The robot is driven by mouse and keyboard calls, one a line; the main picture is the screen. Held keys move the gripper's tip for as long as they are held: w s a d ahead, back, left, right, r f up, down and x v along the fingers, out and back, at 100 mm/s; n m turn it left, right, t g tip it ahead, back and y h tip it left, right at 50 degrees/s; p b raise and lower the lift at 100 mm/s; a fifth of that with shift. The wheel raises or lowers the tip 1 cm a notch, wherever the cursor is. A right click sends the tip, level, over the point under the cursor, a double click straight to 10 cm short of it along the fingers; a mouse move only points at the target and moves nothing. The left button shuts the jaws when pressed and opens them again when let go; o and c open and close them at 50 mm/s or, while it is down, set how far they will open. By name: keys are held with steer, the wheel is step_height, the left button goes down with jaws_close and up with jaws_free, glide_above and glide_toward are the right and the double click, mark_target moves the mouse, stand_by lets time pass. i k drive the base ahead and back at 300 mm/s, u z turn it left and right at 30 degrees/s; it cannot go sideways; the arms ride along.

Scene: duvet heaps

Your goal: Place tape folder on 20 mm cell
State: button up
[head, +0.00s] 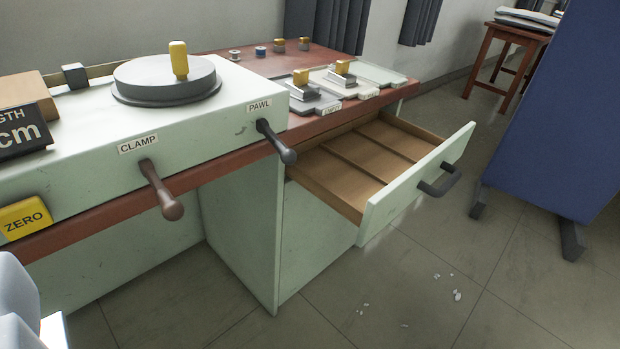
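Two small grey metal blocks with yellow grips sit on pale plates at the right end of the bench: a nearer block (304,91) and a farther block (342,77). They look like tape folders, but I cannot tell which one the task names. The plates form a row of cells. The nearest cell's label (331,108) seems to read "EMPTY"; the other labels are too small to read, so I cannot pick out the 20 mm cell. The farthest cell (380,75) is bare. My gripper's fingers are not in view.
An open, empty wooden drawer (372,160) juts out below the cells. The CLAMP lever (161,190) and PAWL lever (276,142) stick out from the green machine (215,118). A blue panel (555,120) stands right. Floor between is open, with small white scraps.

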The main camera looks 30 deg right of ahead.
mark_target(338, 177)
steer(key=u, duration=0.1)
steer(key=i, duration=1)
steer(key=z, duration=0.1)
